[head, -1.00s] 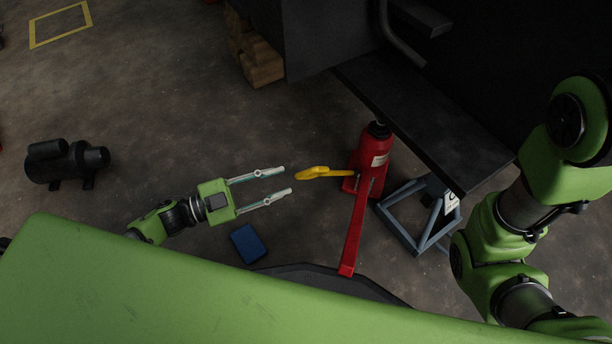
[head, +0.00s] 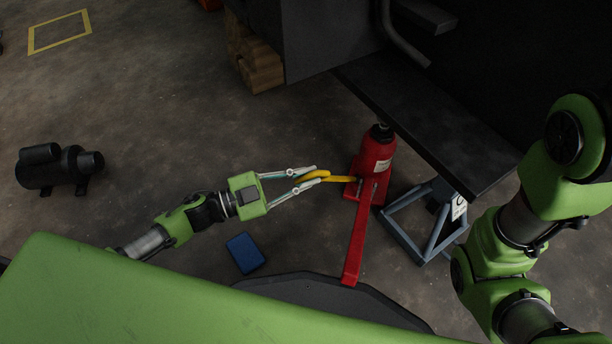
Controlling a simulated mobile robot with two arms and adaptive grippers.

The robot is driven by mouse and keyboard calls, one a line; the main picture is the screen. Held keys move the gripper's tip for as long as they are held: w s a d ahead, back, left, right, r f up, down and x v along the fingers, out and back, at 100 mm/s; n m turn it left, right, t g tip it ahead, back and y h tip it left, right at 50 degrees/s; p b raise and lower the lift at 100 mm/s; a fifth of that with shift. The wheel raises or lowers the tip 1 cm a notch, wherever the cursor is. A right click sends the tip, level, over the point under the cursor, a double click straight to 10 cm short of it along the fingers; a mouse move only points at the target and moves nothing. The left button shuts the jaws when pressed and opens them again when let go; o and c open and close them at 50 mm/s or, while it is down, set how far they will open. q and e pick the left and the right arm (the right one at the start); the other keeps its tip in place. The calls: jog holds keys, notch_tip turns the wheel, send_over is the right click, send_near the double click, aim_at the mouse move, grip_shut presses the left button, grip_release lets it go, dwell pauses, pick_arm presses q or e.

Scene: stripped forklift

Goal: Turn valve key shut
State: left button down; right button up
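The yellow valve key (head: 342,179) sticks out to the left from the base of a red bottle jack (head: 376,153). Its wide head lies at the left end, partly covered by my fingers. My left gripper (head: 317,175) reaches in from the left, and its two fingers angle inward onto the key's head, one on each side. It looks shut on the head. The key lies nearly level in the picture, its right end at the jack. My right arm (head: 500,240) shows at the right edge, but its gripper is out of view.
The jack's long red handle (head: 358,240) slants down toward me. A grey-blue jack stand (head: 420,225) stands right of it, under a dark plate (head: 430,120). A blue box (head: 245,253) lies below my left gripper. A black motor (head: 55,167) is at far left.

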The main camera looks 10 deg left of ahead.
pick_arm(q)
jog(key=shift+m+g+p, duration=0.3)
jog(key=shift+m+g, duration=0.2)
jog(key=shift+m, duration=0.1)
dwell(0.3)
jog(key=m+g+p, duration=0.1)
jog(key=m, duration=0.1)
jog(key=shift+r+m+g+h, duration=0.15)
jog(key=shift+m+g+h, duration=0.15)
jog(key=shift+g+h, duration=0.1)
jog(key=m+g+p, duration=0.1)
jog(key=m+g, duration=0.1)
jog(key=m, duration=0.1)
jog(key=m+g+y+p, duration=0.1)
jog(key=m+g+p, duration=0.1)
jog(key=m+g, duration=0.2)
jog(key=shift+m, duration=1.1)
jog(key=shift+s+m+g+y+p, duration=0.1)
jog(key=shift+m+g+y+p, duration=0.5)
jog(key=shift+m, duration=0.3)
jog(key=shift+f+m, duration=0.2)
jog(key=shift+m, duration=0.1)
jog(key=c, duration=2.2)
grip_release()
jog(key=shift+o, duration=0.6)
